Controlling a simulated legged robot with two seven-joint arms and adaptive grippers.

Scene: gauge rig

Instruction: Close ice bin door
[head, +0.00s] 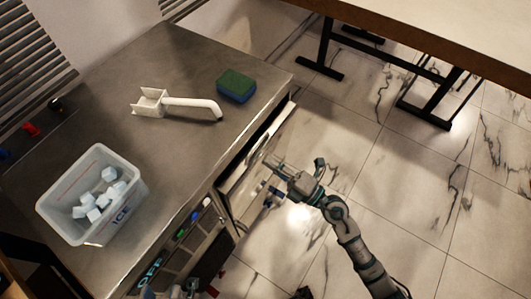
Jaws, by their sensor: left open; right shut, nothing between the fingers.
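The ice bin door (244,192) is a pale metal panel on the front of the steel unit, at the centre of the head view. It stands out from the front at an angle, with a dark gap behind its upper edge. My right gripper (270,178) is just right of the door, on its outer side, with its fingers pointing toward it. It is shut and holds nothing; I cannot tell whether it touches the door. My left gripper (180,290) is at the bottom edge, low in front of the unit and partly cut off. It is open.
On the steel counter (165,165) are a clear ice tub (128,180) with several cubes, a white scoop (185,104) and a green-blue sponge (236,86). A control panel (170,250) is left of the door. A table (440,25) stands back right; the tiled floor (400,190) is open.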

